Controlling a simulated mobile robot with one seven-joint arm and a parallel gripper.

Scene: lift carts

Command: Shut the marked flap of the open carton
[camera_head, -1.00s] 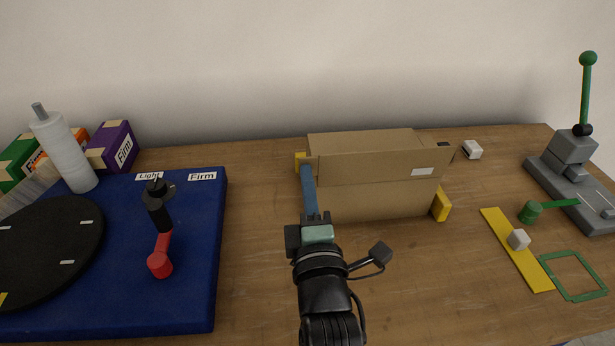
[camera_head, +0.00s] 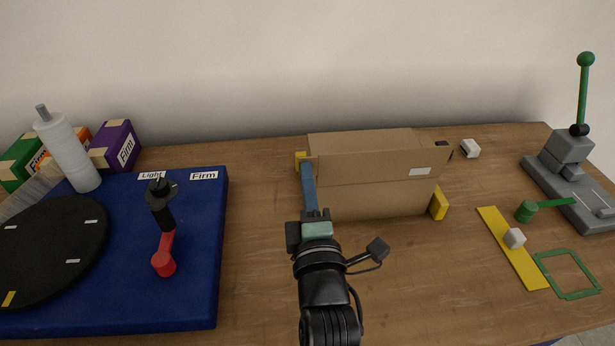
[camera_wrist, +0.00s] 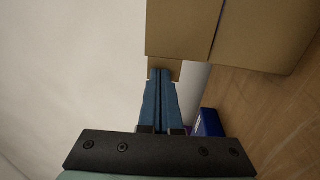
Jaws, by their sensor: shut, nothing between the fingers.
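The cardboard carton (camera_head: 375,201) stands on the wooden table between yellow blocks. Its front flap (camera_head: 365,165) hangs down over the upper front face and bears a small white label (camera_head: 419,171). My gripper (camera_head: 306,165) is at the carton's left end, its blue fingers together and empty. In the wrist view the fingers (camera_wrist: 161,75) reach a small tan cardboard piece beside the carton (camera_wrist: 185,30). I cannot tell whether they touch it. The carton's inside is hidden from both views.
Right are a yellow strip (camera_head: 512,250), a green frame (camera_head: 568,275) and a grey lever stand (camera_head: 567,165). Yellow blocks (camera_head: 438,204) flank the carton. Table in front is mostly clear.

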